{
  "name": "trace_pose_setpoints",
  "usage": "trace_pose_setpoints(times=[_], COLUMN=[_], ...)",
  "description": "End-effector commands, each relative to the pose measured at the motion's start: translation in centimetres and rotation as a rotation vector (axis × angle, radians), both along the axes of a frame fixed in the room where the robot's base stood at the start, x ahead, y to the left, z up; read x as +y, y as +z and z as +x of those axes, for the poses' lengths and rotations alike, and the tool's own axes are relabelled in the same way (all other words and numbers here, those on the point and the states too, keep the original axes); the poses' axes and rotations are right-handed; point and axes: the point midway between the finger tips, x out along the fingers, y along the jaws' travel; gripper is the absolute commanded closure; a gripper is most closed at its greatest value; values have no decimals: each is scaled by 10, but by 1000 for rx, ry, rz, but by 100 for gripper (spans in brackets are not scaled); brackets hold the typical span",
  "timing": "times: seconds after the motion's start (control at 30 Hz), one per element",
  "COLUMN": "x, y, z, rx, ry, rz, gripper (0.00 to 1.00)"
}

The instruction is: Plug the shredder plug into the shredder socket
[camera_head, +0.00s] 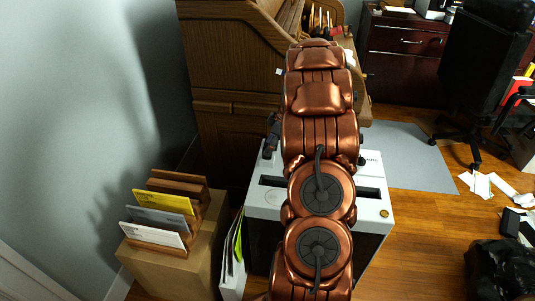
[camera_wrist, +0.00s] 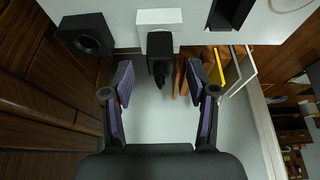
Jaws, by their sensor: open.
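My gripper (camera_wrist: 159,78) is open in the wrist view, its two purple-padded fingers apart. A black plug-like piece (camera_wrist: 160,47) stands between and just beyond the fingertips, against a small white block (camera_wrist: 159,17); the fingers do not appear to touch it. A black block with a round recess (camera_wrist: 84,36), which looks like the socket, sits to its left. The white shredder (camera_head: 265,204) stands below my arm in the head view; its pale top (camera_wrist: 275,27) also shows in the wrist view. My arm hides much of the shredder, and the plug and socket cannot be made out there.
A wooden roll-top desk (camera_head: 225,60) stands behind the shredder. A cardboard box (camera_head: 205,255) with a wooden file rack (camera_head: 180,182) stands to the left, near the wall. Upright folders (camera_head: 233,255) stand between box and shredder. A grey mat (camera_head: 408,160) and open floor lie right.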

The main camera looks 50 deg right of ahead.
Motion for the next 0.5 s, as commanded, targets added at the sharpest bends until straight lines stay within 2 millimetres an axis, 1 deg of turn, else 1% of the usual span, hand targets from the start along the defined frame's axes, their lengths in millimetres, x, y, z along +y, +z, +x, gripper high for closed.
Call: trace_pose_setpoints(times=[0.03, 0.1, 0.2, 0.3, 0.5], x=[1, 3, 5, 6, 6], y=[-8, -17, -26, -30, -30], z=[0, 3, 6, 7, 8], rx=[5, 4, 2, 3, 1], ry=[2, 1, 0, 0, 0], rz=[2, 2, 1, 1, 0], gripper=[42, 42, 42, 42, 42])
